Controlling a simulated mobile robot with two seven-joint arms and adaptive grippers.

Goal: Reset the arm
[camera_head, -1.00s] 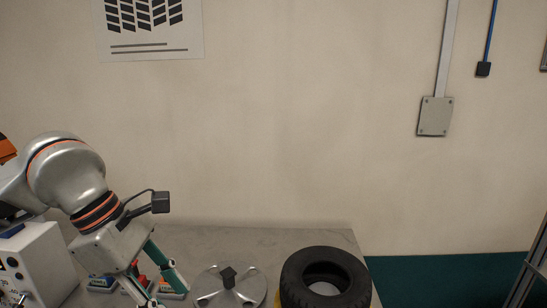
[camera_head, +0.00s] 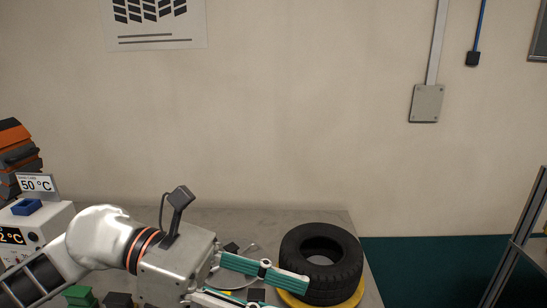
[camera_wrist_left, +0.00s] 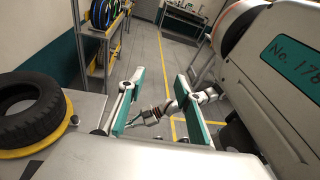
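A black tyre (camera_head: 322,240) lies flat on a yellow ring (camera_head: 352,296) at the right end of the grey table. Both also show at the left edge of the left wrist view, as the tyre (camera_wrist_left: 40,112) and the yellow ring (camera_wrist_left: 66,124). My left gripper (camera_head: 285,294) has teal fingers spread apart, with nothing seen between them. Its upper finger overlaps the tyre's left edge in the head view; I cannot tell whether they touch. The open fingers show in the left wrist view (camera_wrist_left: 160,95). A jointed arm, apparently my right one, shows beyond them; its gripper is unclear.
A metal disc (camera_head: 250,250) is mostly hidden behind my left gripper. A white heater box (camera_head: 40,232) with a display stands at the left. Green (camera_head: 79,295) and dark blocks lie near the front. A shelf rack (camera_wrist_left: 98,30) stands beyond open floor.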

